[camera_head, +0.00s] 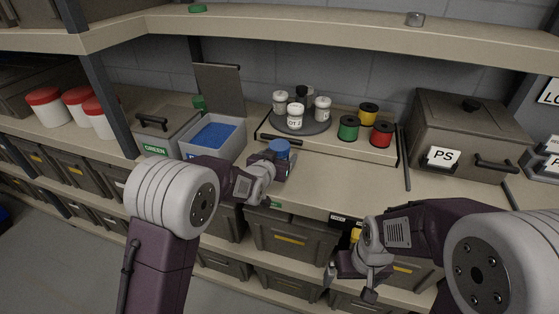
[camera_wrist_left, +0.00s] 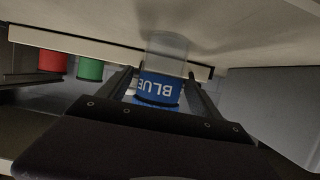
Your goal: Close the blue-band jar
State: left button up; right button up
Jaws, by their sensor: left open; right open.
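The blue-band jar (camera_head: 279,147) stands near the front of the counter, beside the low platform, with a blue top part. In the left wrist view the picture is upside down and the jar (camera_wrist_left: 158,90) shows a blue band lettered BLUE and a pale translucent part. My left gripper (camera_head: 283,165) is open, with its fingers on either side of the jar. Whether the fingers touch it, and whether a lid sits on it, I cannot tell. My right gripper (camera_head: 350,284) is open and empty, low in front of the counter's edge.
A grey bin (camera_head: 190,150) of blue pellets stands left of the jar. The platform holds a round tray (camera_head: 282,126) of white jars, and green (camera_head: 348,128), yellow and red spools. A PS box (camera_head: 465,125) stands right. A small clear grey item (camera_head: 415,18) lies on the upper shelf.

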pick_arm(q)
jog(key=shift+w+d+f, duration=0.1)
jog(key=shift+w+f, duration=0.05)
jog(key=shift+w, duration=0.2)
jog(key=shift+s, duration=0.1)
grip_shut()
